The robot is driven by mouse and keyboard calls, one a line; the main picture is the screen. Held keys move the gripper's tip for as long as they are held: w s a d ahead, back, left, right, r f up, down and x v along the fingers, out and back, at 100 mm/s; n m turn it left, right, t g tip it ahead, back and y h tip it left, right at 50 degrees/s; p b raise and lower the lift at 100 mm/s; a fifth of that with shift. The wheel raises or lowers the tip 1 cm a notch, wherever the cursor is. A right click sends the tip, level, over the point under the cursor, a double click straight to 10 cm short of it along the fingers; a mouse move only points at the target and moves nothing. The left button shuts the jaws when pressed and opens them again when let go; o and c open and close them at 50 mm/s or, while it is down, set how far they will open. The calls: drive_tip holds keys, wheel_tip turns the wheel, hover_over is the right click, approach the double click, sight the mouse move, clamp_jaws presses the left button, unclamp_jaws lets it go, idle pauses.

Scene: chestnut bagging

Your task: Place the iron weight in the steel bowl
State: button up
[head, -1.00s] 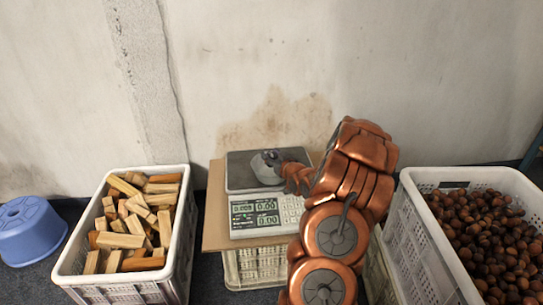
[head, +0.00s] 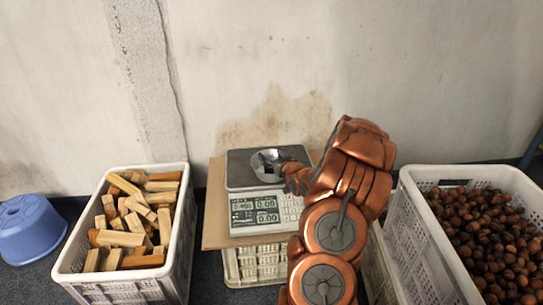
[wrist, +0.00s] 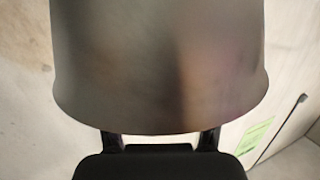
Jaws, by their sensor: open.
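The steel bowl (head: 257,170) sits on the scale's dark plate, its shiny inside partly visible. My gripper (head: 274,161) reaches in from the right, with its tips over the bowl; it is open. A small dark shape lies at the tips inside the bowl's outline. I cannot tell there which part is the iron weight and which is my fingers. In the wrist view, a large smooth grey surface (wrist: 160,65) fills the middle and hides my fingertips; I cannot tell what it is.
The scale (head: 236,185) stands on a brown board (head: 216,215) over a white crate. A crate of wood blocks (head: 185,235) stands left, a crate of chestnuts (head: 415,205) right. A blue tub (head: 30,232) is far left. The wall is close behind.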

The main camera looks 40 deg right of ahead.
drive_tip(key=shift+r, duration=0.45)
drive_tip(key=p+v, duration=0.3)
drive_tip(key=v, duration=0.9)
drive_tip(key=shift+w+a, duration=0.1)
drive_tip(key=shift+a, duration=0.05)
drive_tip(key=s+a+f+n+g+y, duration=0.1)
drive_tip(key=a+f+n+g+y, duration=0.1)
drive_tip(key=a+g, duration=1)
drive_tip(key=s+a+r+g+y, duration=0.1)
drive_tip(key=s+a+r+g, duration=0.2)
drive_tip(key=s+a, duration=1.1)
drive_tip(key=s+a+r+n+g+y, duration=0.1)
drive_tip(key=s+a+r+g, duration=0.3)
drive_tip(key=s+a, duration=1)
wheel_tip(320, 180, up, 2)
drive_tip(key=shift+a+r+y, duration=0.15)
drive_tip(key=shift+a+y, duration=0.15)
drive_tip(key=shift+a, duration=0.05)
drive_tip(key=shift+s, duration=0.15)
